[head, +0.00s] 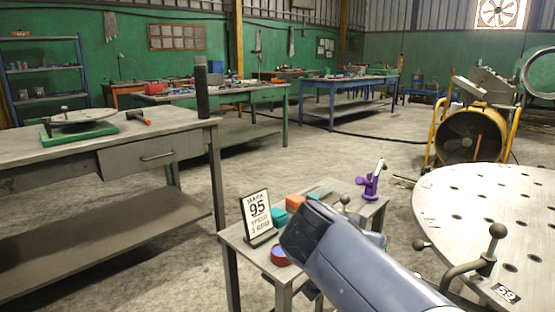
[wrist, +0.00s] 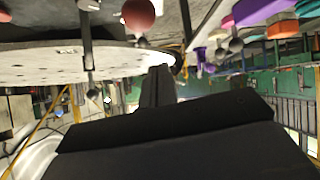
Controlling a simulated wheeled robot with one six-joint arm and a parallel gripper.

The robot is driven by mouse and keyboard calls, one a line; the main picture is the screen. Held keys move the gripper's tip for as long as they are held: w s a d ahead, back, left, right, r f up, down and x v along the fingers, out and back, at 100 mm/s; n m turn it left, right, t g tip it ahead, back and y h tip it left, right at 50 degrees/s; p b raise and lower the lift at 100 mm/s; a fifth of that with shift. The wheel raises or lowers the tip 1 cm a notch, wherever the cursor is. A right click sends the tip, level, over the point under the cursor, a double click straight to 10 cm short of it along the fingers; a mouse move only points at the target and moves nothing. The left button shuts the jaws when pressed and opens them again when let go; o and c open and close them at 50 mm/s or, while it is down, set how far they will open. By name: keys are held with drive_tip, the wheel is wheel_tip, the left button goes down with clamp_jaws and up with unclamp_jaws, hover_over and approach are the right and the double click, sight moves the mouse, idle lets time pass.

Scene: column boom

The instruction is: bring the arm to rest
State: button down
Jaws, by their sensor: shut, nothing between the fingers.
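My gripper (wrist: 158,76) shows in the wrist view as dark fingers closed together, pointing up in the picture with nothing between them. The dark body of the gripper fills the lower part of that view. In the head view a blue-grey link of my arm reaches in from the bottom right, over the near edge of the small table (head: 262,262).
The small table carries a 95 sign (head: 257,216), an orange block (head: 296,202), a red round piece (head: 280,256) and a purple piece (head: 371,185). A perforated round table (head: 470,205) stands right, a workbench (head: 60,165) left.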

drive_tip(key=w+d+f+g+y+p, duration=0.4)
drive_tip(key=w+d+p, duration=0.4)
drive_tip(key=p, duration=2.3)
drive_tip(key=shift+w+d+f+g+y, duration=0.25)
drive_tip(key=shift+d+g+y, duration=0.45)
drive_tip(key=shift+g+y, duration=0.3)
drive_tip(key=shift+r, duration=0.1)
